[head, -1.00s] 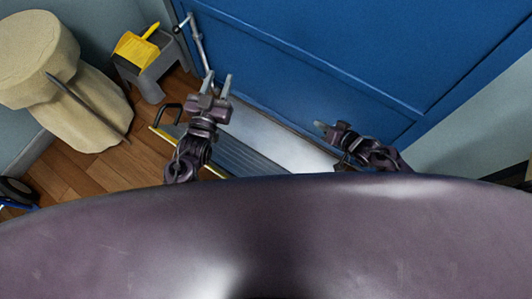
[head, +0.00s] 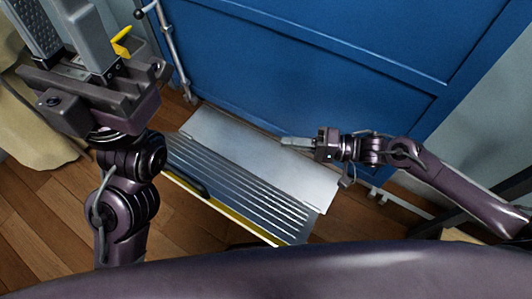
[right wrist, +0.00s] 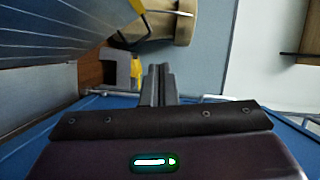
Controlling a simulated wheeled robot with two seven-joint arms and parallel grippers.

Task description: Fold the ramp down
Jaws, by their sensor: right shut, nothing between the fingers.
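The ramp shows in the head view as a smooth silver plate and a ridged grey panel (head: 240,190) at the foot of the blue door. The panel has a yellow outer edge and a black handle (head: 193,183). The ridged panel (right wrist: 45,45) fills the upper left of the right wrist view; it looks tilted, angle unclear. My right gripper (head: 284,143) is shut and empty, over the smooth plate in the head view; its fingers (right wrist: 158,85) are together. I cannot tell whether it touches the ramp. My left gripper (head: 65,30) is open and empty, high at upper left.
The blue door (head: 290,70) stands behind the ramp, with a grey rod (head: 170,45) at its left. A beige object (head: 35,135) is partly hidden behind my left arm. A yellow item (head: 122,42) shows beside it. Wooden floor (head: 170,240) lies open in front.

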